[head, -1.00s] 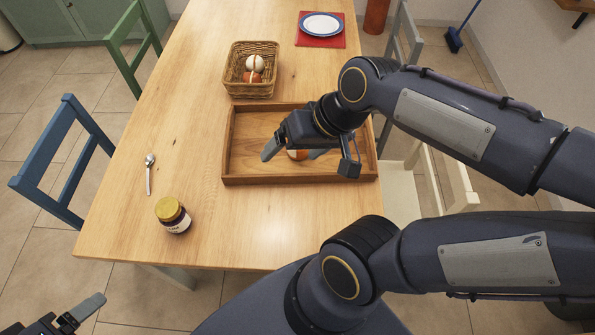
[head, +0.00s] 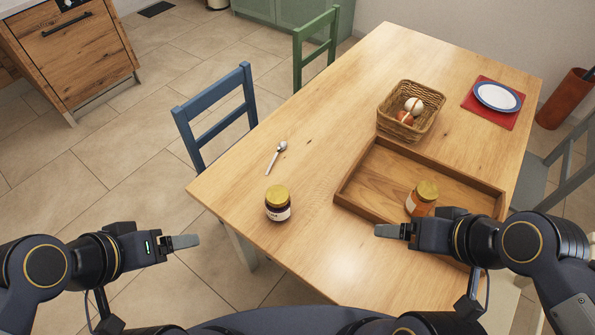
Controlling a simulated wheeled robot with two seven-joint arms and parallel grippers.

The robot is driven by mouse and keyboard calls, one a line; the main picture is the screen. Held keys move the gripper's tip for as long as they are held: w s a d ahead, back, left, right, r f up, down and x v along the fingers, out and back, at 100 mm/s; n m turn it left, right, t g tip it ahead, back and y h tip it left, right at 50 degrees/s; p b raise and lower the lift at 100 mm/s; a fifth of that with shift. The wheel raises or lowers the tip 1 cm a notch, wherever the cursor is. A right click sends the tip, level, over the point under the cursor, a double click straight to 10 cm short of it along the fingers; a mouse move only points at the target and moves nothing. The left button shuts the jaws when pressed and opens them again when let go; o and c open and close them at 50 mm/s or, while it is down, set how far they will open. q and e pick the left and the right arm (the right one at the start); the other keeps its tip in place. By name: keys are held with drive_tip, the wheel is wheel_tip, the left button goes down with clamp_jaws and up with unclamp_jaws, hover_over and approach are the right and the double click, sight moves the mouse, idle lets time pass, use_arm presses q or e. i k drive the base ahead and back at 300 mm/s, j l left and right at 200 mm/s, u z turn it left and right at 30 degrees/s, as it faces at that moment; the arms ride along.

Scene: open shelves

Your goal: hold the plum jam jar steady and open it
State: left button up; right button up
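The plum jam jar (head: 277,206), dark with a gold lid and a pale label, stands upright on the table near its left front edge. Its lid is on. My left gripper (head: 186,241) is to the left of the jar, apart from it, beyond the table edge. My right gripper (head: 388,231) is to the right of the jar, in front of the tray, pointing left. Neither touches the jar, and nothing shows held in either. Each shows its fingers edge-on, so their opening is hidden.
An orange jar (head: 421,203) with a gold lid stands in the wooden tray (head: 357,173), near my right gripper. A spoon (head: 275,159) lies behind the plum jar. A wicker basket (head: 393,119) and a plate (head: 497,96) on a red mat are farther back. Table around the plum jar is clear.

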sight(280, 214)
drive_tip(key=i+j+z, duration=0.15)
drive_tip(key=j+z, duration=0.3)
drive_tip(key=i+j+z, duration=0.1)
drive_tip(key=j+z, duration=0.8)
drive_tip(key=i+j, duration=0.05)
drive_tip(key=j, duration=0.05)
